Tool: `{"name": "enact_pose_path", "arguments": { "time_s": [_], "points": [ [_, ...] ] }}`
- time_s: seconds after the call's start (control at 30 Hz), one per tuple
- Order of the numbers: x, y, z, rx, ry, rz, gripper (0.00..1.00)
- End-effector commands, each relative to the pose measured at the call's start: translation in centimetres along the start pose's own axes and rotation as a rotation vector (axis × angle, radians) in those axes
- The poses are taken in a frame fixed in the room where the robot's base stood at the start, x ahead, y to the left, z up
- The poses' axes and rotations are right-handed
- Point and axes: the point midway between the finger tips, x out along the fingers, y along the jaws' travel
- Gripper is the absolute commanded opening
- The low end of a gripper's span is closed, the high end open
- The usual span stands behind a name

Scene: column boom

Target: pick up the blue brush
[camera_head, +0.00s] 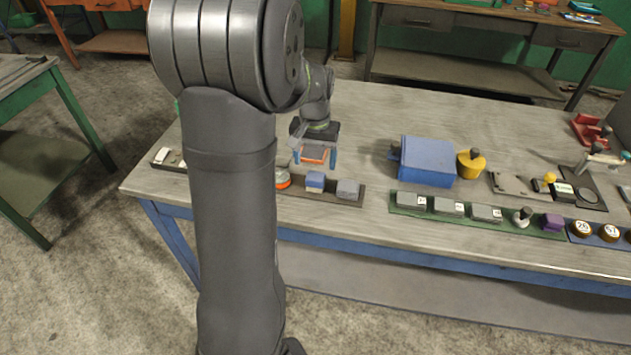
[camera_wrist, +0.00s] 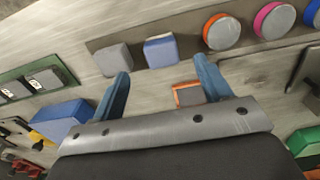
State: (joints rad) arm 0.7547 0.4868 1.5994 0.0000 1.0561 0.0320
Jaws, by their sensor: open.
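A small blue block (camera_head: 315,181), which looks like the blue brush, sits on a dark strip (camera_head: 331,197) along the front of the table. It also shows in the wrist view (camera_wrist: 161,51), top centre, just beyond the fingertips. I cannot make out bristles. My gripper (camera_head: 316,163) is open and empty, pointing down behind the block in the head view.
A grey block (camera_head: 348,189) sits right of the blue block on the same strip. Round pieces with orange (camera_wrist: 222,31) and pink (camera_wrist: 274,20) rims are on its other side. A larger blue box (camera_head: 428,161) and a green strip (camera_head: 455,222) of small items stand to the right.

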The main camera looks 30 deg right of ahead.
Motion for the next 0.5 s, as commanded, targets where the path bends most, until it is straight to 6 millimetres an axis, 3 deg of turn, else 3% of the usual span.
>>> {"name": "enact_pose_path", "arguments": {
  "time_s": [0.1, 0.37, 0.5],
  "points": [
    [2.2, 0.0, 0.1, -0.001, -0.003, 0.000, 0.71],
    [4.1, 0.0, 0.0, -0.001, 0.000, 0.000, 0.71],
    [6.1, 0.0, -0.1, -0.001, -0.003, 0.000, 0.71]
  ]
}}
